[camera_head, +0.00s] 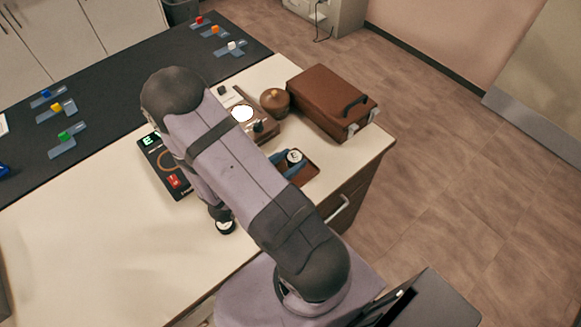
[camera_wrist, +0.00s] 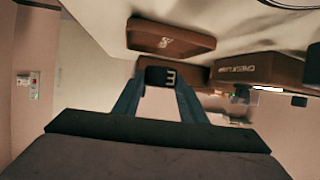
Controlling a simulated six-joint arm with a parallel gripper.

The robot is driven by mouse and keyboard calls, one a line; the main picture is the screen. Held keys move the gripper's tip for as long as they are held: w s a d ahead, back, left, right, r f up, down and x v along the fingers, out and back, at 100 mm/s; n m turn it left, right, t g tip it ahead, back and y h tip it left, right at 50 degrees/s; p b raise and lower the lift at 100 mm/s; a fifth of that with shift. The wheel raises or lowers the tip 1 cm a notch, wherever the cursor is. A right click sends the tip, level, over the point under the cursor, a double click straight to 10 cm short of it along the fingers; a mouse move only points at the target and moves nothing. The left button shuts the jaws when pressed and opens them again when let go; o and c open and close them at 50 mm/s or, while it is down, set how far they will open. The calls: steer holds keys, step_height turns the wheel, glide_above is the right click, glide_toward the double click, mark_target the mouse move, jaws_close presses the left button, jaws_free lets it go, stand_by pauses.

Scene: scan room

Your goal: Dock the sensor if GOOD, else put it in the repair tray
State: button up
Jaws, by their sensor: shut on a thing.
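My gripper (camera_head: 288,162) has blue fingers and is shut on a small dark sensor (camera_head: 295,156). In the wrist view, the sensor (camera_wrist: 160,76) sits between the two fingertips and bears a light mark like a 3. In the head view, the sensor overlaps a small brown tray (camera_head: 309,172). The wrist view shows a brown slab with a pale symbol (camera_wrist: 170,38), probably that tray, apart from the sensor. Several blue docks (camera_head: 62,146) with coloured blocks lie on the black mat. My arm hides part of the counter.
A brown device with a bright white disc (camera_head: 242,113) stands behind the gripper. A dark panel (camera_head: 151,152) shows a green E and a red part. A round brown pot (camera_head: 274,100) and a brown case (camera_head: 331,98) stand at the right. The counter's front left is clear.

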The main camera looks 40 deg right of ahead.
mark_target(290, 167)
steer(key=shift+f, duration=1.85)
steer(key=shift+f, duration=0.1)
steer(key=o, duration=1.2)
steer(key=shift+r, duration=0.2)
steer(key=shift+a+r, duration=0.1)
steer(key=shift+a, duration=0.45)
steer(key=b+v, duration=0.1)
steer(key=v, duration=1)
steer(key=shift+s+d+b, duration=0.1)
steer(key=shift+s+b, duration=0.1)
steer(key=shift+b, duration=0.15)
